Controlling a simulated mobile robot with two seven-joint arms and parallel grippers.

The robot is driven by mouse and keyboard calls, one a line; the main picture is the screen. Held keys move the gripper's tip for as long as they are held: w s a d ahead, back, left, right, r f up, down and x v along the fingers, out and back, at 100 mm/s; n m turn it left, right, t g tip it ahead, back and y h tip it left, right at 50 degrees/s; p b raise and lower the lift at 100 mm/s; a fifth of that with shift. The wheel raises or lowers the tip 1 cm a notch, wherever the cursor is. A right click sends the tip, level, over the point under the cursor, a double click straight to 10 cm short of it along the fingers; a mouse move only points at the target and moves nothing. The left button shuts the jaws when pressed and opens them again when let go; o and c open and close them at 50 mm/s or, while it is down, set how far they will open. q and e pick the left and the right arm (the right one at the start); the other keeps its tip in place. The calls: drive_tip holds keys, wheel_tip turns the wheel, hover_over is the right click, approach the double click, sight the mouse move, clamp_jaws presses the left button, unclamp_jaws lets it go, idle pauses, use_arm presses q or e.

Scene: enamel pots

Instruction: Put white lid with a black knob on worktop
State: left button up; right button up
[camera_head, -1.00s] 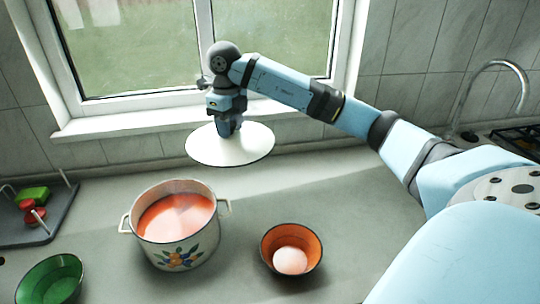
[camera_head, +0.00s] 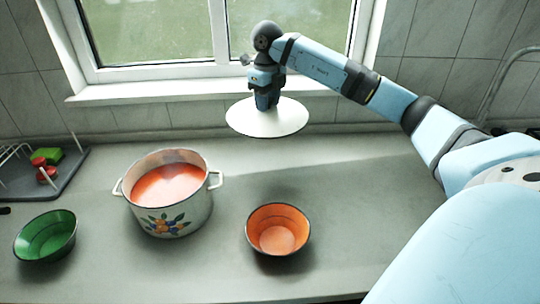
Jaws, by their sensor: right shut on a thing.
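The white lid (camera_head: 266,122) is held level in the air, above the back of the worktop and in front of the window. My right gripper (camera_head: 264,104) points down and is shut on the lid at its middle. The black knob is hidden by the gripper. The grey worktop (camera_head: 340,190) lies below, with the lid clearly apart from it. A white enamel pot (camera_head: 172,210) with a fruit and leaf pattern stands uncovered at the left of the lid, with orange-red contents. My left gripper is not in view.
An orange bowl (camera_head: 278,230) stands right of the pot, and a green bowl (camera_head: 45,238) stands at the front left. A grey rack tray (camera_head: 55,182) with red and green items is at the far left. The worktop right of the orange bowl is clear.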

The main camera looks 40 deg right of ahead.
wheel_tip(320, 180, down, 20)
drive_tip(key=shift+r, duration=0.1)
idle(0.5)
drive_tip(key=o, duration=0.9)
drive_tip(key=shift+f, duration=0.25)
wheel_tip(320, 180, up, 12)
drive_tip(key=shift+r, duration=0.2)
